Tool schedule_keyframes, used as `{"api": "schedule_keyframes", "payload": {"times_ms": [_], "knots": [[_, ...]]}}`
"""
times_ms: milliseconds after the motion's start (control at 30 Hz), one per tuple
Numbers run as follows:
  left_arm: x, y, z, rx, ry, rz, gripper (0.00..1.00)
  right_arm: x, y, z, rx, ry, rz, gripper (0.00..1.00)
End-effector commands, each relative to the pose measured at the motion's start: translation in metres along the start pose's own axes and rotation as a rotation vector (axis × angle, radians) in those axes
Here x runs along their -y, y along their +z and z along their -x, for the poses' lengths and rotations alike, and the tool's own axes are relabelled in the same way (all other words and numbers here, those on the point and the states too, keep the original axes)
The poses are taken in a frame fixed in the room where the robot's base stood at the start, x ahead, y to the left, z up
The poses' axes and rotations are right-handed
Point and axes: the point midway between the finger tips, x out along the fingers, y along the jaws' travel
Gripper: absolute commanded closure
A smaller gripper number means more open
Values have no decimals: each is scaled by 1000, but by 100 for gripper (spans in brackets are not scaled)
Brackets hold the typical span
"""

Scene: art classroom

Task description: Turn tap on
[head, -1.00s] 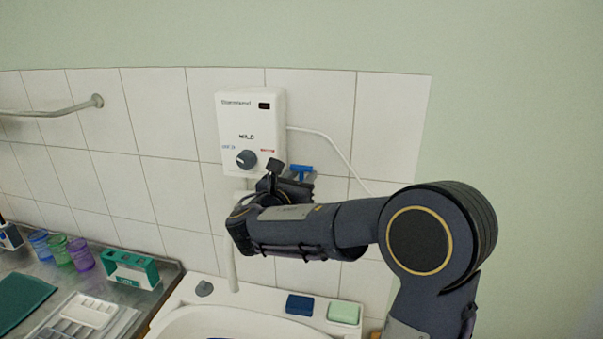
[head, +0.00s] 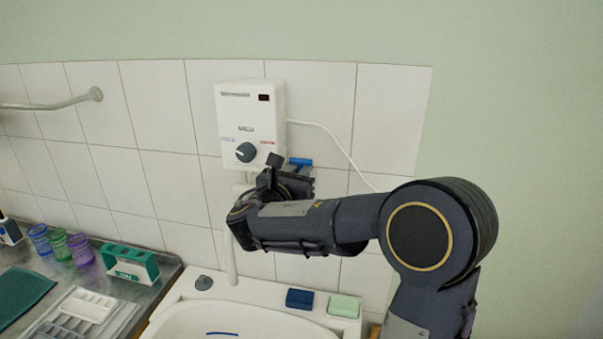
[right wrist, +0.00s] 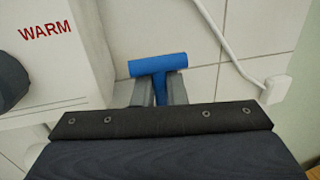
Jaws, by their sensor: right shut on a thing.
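A pale pipe (head: 231,262) hangs down toward the white basin (head: 170,317); I cannot tell whether water runs. My left gripper is not in view.
A dark dial (head: 246,152) is on the heater front, close left of my gripper. A white cord (head: 345,155) runs down the wall at right. Blue (head: 300,298) and green (head: 344,306) blocks lie on the basin's back edge. A counter with cups (head: 80,249) is at left.

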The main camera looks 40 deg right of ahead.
Motion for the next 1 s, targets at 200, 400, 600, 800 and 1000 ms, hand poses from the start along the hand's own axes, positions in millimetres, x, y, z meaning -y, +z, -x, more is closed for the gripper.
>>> {"api": "schedule_keyframes", "payload": {"times_ms": [200, 400, 600, 800, 1000], "knots": [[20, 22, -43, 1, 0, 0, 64, 3, -11, 12, 163, -1, -33, 100], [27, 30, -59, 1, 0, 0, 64, 4, -7, 19, 269, -3, -54, 100], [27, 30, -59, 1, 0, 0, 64, 5, -3, 21, 289, -2, -58, 100], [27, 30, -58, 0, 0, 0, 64, 4, -3, 21, 288, -1, -58, 86], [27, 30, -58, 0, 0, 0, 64, 4, -3, 21, 288, -1, -58, 69]]}}
